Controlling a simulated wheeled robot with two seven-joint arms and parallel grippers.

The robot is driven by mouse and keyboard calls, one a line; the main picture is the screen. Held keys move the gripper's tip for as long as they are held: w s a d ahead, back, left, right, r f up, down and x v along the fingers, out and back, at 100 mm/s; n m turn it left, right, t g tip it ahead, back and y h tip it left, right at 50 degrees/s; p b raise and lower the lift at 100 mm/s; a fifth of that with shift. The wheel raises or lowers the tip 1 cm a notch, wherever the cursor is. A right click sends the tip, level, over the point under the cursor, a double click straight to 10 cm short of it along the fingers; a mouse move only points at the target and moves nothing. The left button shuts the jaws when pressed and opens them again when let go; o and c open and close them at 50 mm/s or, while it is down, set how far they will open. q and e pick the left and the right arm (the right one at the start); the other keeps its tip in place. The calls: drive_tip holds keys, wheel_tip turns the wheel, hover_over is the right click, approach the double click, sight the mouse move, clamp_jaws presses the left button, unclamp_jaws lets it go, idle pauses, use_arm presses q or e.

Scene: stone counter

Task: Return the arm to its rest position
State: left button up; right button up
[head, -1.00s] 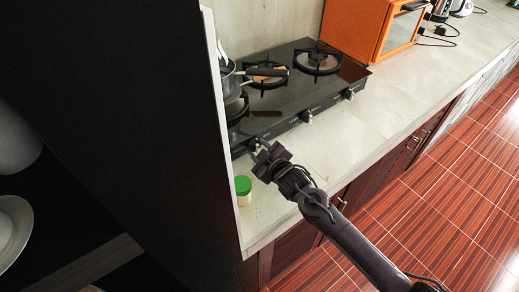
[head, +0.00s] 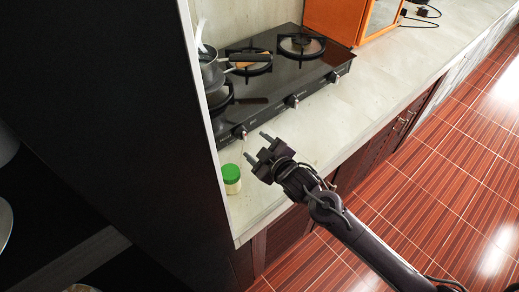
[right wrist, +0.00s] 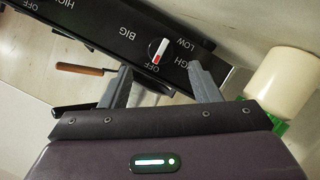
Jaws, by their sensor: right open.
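My right gripper (head: 257,149) is open and empty above the stone counter (head: 300,150), in front of the black gas stove (head: 275,85). In the right wrist view its two fingers (right wrist: 158,85) stand apart with nothing between them. A stove knob (right wrist: 158,50) with a red mark shows just beyond the fingers. The right arm reaches in from the lower right of the head view. My left gripper is not in view.
A jar with a green lid (head: 231,178) stands on the counter just left of the gripper, close to the dark cabinet side (head: 130,130). A pot (head: 211,72) sits on the stove. An orange oven (head: 345,22) stands beyond. Open floor (head: 430,180) lies at right.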

drive_tip(key=shift+s+d+r, duration=0.2)
drive_tip(key=shift+s, duration=0.2)
drive_tip(key=s+d+m+g+h, duration=0.1)
drive_tip(key=s+d+m, duration=0.1)
drive_tip(key=s, duration=0.1)
drive_tip(key=s+d+m+g+h, duration=0.1)
drive_tip(key=s+d+m, duration=0.1)
drive_tip(key=s, duration=0.1)
drive_tip(key=s+d+f+m+g+h, duration=0.1)
drive_tip(key=s+d+m+h, duration=0.1)
drive_tip(key=s, duration=0.1)
drive_tip(key=shift+s+d+g, duration=0.25)
drive_tip(key=shift+d+g, duration=0.15)
drive_tip(key=s+d+m+g+h, duration=0.1)
drive_tip(key=s+d+m+g, duration=0.15)
drive_tip(key=s+d, duration=0.35)
drive_tip(key=s+d+m+g+h, duration=0.2)
drive_tip(key=s+d+g, duration=0.1)
drive_tip(key=s, duration=0.5)
wheel_tip(320, 180, down, 27)
drive_tip(key=g, duration=0.1)
drive_tip(key=s+d+f, duration=0.1)
drive_tip(key=s+f, duration=0.9)
drive_tip(key=s+d+f+g, duration=0.1)
drive_tip(key=s+d+f, duration=0.1)
drive_tip(key=s+f, duration=0.8)
drive_tip(key=shift+s+d+f, duration=0.3)
drive_tip(key=shift+s+f, duration=0.1)
drive_tip(key=shift+s, duration=0.3)
drive_tip(key=shift+g, duration=0.25)
